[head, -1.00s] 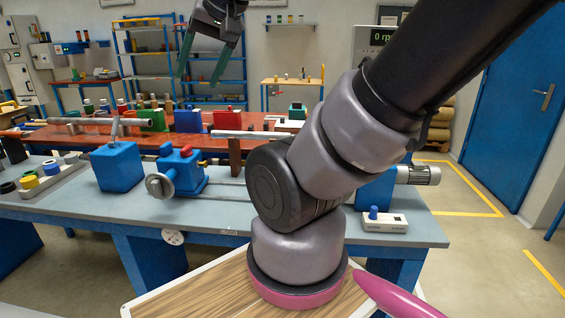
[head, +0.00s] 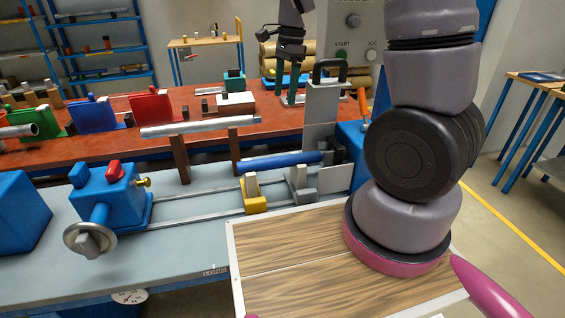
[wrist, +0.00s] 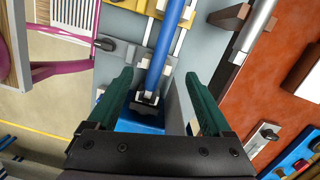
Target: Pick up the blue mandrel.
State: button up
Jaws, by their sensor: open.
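The blue mandrel (head: 283,160) lies level along the grey bench, over a yellow support (head: 254,197) and a grey support (head: 302,182). Its right end is at a dark chuck (head: 335,151) by the blue headstock. My gripper (head: 290,100) is open and empty, with green fingers pointing down, higher than the mandrel. In the wrist view the mandrel (wrist: 166,42) runs down from the top edge between the lines of my two fingers (wrist: 159,76), below them and apart from them.
A grey upright plate with a black handle (head: 330,70) stands near the chuck. A silver bar (head: 200,127) rests on brown posts behind the mandrel. A blue tailstock with a handwheel (head: 105,205) stands at left. A red table (head: 90,142) is behind.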

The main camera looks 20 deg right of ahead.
jog(key=m+g+h, duration=0.1)
jog(key=m, duration=0.1)
send_over(282, 157)
jog(key=w, duration=0.2)
notch_tip(282, 157, down, 6)
jog(key=f, duration=0.9)
jog(key=shift+s+d, duration=0.1)
jog(key=shift+s, duration=0.1)
jog(key=f, duration=0.4)
jog(key=s+f, duration=0.1)
jog(key=f, duration=0.2)
jog(key=shift+s+f, duration=0.1)
grip_shut()
